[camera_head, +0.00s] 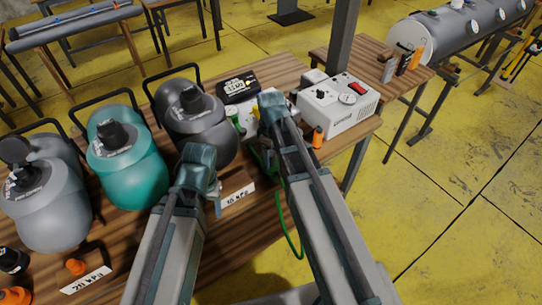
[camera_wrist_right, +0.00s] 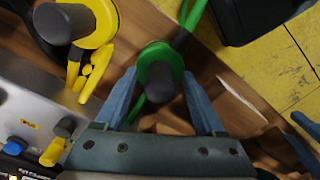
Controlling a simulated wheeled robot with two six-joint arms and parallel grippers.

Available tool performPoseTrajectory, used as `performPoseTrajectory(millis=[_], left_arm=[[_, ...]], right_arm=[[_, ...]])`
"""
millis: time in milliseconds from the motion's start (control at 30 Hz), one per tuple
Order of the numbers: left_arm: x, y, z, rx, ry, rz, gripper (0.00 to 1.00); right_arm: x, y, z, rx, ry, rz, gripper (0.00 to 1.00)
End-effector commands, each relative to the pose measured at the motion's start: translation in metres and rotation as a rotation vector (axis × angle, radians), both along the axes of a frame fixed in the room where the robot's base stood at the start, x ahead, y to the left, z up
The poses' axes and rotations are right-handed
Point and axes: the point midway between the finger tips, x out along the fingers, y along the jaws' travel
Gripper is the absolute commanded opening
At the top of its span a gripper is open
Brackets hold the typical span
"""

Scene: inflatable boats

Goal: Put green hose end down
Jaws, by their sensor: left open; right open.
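The green hose end (camera_wrist_right: 160,72) is a ring-shaped green fitting with a dark core, seen in the right wrist view. It lies between the two spread blue-grey fingers of my right gripper (camera_wrist_right: 160,98), with the green hose (camera_wrist_right: 194,14) running up from it. I cannot tell if the fingers touch it. In the head view my right gripper (camera_head: 272,103) is over the table by the white box, and the green hose (camera_head: 290,235) hangs in a curve beside my arm. My left gripper (camera_head: 198,160) is open, in front of the dark grey pump; its fingers are mostly hidden.
A yellow fitting (camera_wrist_right: 98,22) is near the hose end. Yellow floor lies right.

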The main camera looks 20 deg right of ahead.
Motion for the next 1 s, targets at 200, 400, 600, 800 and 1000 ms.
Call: performPoseTrajectory(millis=[200, 400, 600, 800, 1000], left_arm=[[0.000, 0.000, 0.021, 0.000, 0.000, 0.000, 0.60], [0.000, 0.000, 0.049, 0.000, 0.000, 0.000, 0.60], [0.000, 0.000, 0.080, 0.000, 0.000, 0.000, 0.60], [0.000, 0.000, 0.108, 0.000, 0.000, 0.000, 0.60], [0.000, 0.000, 0.119, 0.000, 0.000, -0.001, 0.60]], right_arm=[[0.000, 0.000, 0.021, 0.000, 0.000, 0.000, 0.71], [0.000, 0.000, 0.049, 0.000, 0.000, 0.000, 0.71], [0.000, 0.000, 0.080, 0.000, 0.000, 0.000, 0.71], [0.000, 0.000, 0.108, 0.000, 0.000, 0.000, 0.71], [0.000, 0.000, 0.119, 0.000, 0.000, 0.000, 0.71]])
